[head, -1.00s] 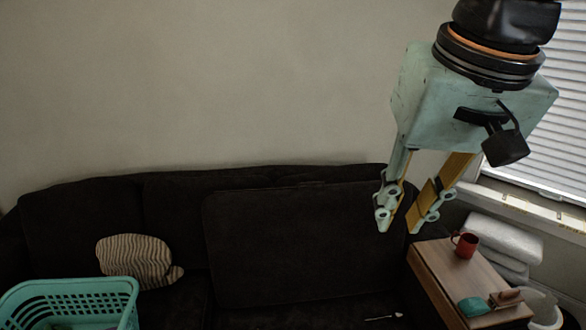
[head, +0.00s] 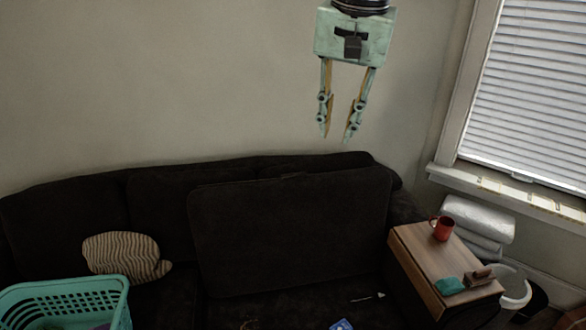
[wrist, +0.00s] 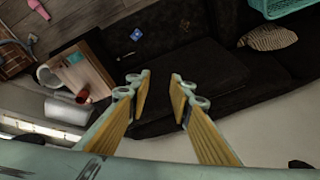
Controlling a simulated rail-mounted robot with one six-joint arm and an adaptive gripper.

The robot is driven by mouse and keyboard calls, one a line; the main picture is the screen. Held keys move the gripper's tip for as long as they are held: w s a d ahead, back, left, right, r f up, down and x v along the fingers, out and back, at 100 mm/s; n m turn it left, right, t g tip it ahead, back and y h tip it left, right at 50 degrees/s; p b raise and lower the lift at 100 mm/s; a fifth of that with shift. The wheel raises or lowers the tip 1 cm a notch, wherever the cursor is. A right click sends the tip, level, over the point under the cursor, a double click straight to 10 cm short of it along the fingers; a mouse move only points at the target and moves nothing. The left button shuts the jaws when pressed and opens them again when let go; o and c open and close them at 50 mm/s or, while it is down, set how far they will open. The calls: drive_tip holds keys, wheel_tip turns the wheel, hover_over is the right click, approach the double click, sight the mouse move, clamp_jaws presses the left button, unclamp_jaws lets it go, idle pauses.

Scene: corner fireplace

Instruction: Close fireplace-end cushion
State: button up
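A dark seat cushion (head: 290,235) stands tilted up on the right part of the black sofa, against the backrest; it also shows in the wrist view (wrist: 205,75). Below it lies the dark seat base, with a small pale item (head: 368,297) and a blue item (head: 342,325) on it. My gripper (head: 338,137) hangs in the air in front of the wall, above the sofa's backrest and apart from the cushion. Its two fingers are spread, with nothing between them, as the wrist view (wrist: 160,83) shows.
A wooden tray table (head: 432,262) at the right bears a red mug (head: 443,229) and a teal item (head: 449,286). White folded bedding (head: 478,219) and a white bin (head: 516,288) stand beyond. A striped pillow (head: 125,255) and teal basket (head: 70,298) are at left.

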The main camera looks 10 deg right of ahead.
drive_tip(key=w+f+m+g+p, duration=0.1)
drive_tip(key=w+f+m+p, duration=0.2)
drive_tip(key=w, duration=1.1)
drive_tip(key=w+f+m+p, duration=0.3)
drive_tip(key=w+p, duration=0.1)
drive_tip(key=w, duration=1.1)
drive_tip(key=w+f+m+g+p, duration=0.1)
drive_tip(key=w+f+m+p, duration=0.4)
drive_tip(key=w+f, duration=1.4)
drive_tip(key=shift+f+m+p, duration=0.4)
drive_tip(key=shift+f+p, duration=0.2)
drive_tip(key=shift+f, duration=0.65)
drive_tip(key=shift+s+f, duration=0.1)
drive_tip(key=shift+f, duration=0.05)
drive_tip(key=shift+w+f+p, duration=0.15)
drive_tip(key=shift+f+p, duration=0.15)
drive_tip(key=shift+f, duration=1.95)
drive_tip(key=shift+w+f+p, duration=0.15)
drive_tip(key=shift+f+p, duration=0.1)
drive_tip(key=shift+f, duration=2)
drive_tip(key=shift+w+f+p, duration=0.15)
drive_tip(key=shift+f+p, duration=0.15)
drive_tip(key=shift+f, duration=1.95)
drive_tip(key=shift+c, duration=0.7)
